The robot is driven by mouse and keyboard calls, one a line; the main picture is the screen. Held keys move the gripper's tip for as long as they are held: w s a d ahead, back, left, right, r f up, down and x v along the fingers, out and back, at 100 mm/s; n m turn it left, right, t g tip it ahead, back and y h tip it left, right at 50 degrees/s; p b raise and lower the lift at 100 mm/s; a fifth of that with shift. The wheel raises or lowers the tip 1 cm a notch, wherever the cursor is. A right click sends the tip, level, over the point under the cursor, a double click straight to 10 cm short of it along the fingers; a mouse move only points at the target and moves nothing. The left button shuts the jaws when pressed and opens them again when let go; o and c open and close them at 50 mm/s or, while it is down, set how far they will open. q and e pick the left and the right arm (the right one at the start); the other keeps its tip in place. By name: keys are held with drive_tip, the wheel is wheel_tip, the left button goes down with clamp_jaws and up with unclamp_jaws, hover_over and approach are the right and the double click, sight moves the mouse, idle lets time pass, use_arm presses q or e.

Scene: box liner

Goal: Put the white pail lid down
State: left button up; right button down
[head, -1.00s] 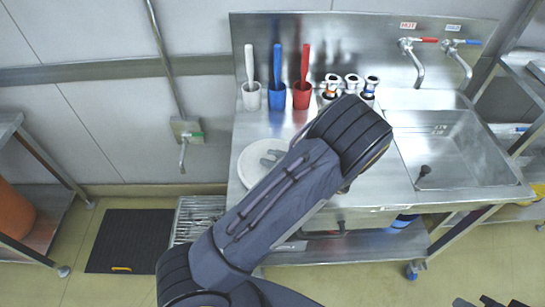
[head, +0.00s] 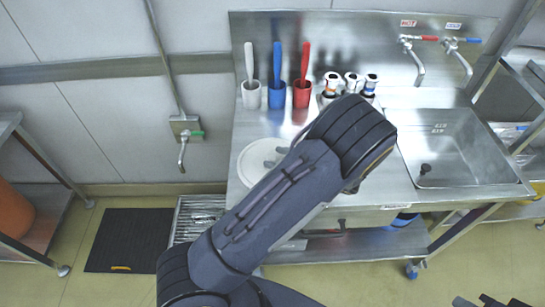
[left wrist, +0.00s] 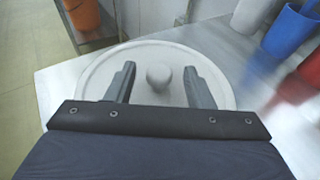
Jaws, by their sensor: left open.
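The white pail lid (head: 250,168) lies flat on the steel counter (head: 238,190), left of the sink. In the left wrist view the round lid (left wrist: 100,70) fills the middle, with its knob (left wrist: 158,76) between my finger tips. My left gripper (left wrist: 158,72) is open, one finger on each side of the knob, with gaps showing. In the head view my left arm hides part of the lid and most of the left gripper (head: 276,157). Dark parts of my right gripper (head: 490,301) show at the bottom right edge; its jaws are not clear.
White (head: 251,95), blue (head: 277,98) and red (head: 302,95) cups with upright handles stand behind the lid. Several white-topped bottles (head: 351,82) are right of them. The sink (head: 455,150) is at the right.

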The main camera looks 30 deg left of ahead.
use_arm(q)
drive_tip(key=b+v, duration=0.1)
drive_tip(key=v, duration=0.8)
drive_tip(key=shift+d+b, duration=0.15)
drive_tip(key=shift+b, duration=0.15)
drive_tip(key=shift+s+r, duration=0.1)
drive_tip(key=shift+r, duration=0.1)
drive_tip(key=s+a+n+g+h, duration=0.1)
drive_tip(key=s+a+n+h, duration=0.1)
drive_tip(key=s+a+r+n+g+h, duration=0.1)
drive_tip(key=s+a+n+g+h, duration=0.1)
drive_tip(key=h, duration=0.1)
drive_tip(key=shift+s+a, duration=0.1)
drive_tip(key=shift+s, duration=0.2)
drive_tip(key=s+r+n+t+h, duration=0.4)
drive_tip(key=s+n+h, duration=0.2)
drive_tip(key=s+n, duration=0.2)
drive_tip(key=s+r+n+t+h, duration=0.3)
drive_tip(key=s+r+n+h, duration=0.1)
drive_tip(key=s+n+h, duration=0.3)
drive_tip(key=shift+s+d+r+n+t, duration=0.25)
drive_tip(key=shift+s+r+n+t, duration=0.15)
drive_tip(key=shift+s+n, duration=0.4)
drive_tip(key=shift+s, duration=0.1)
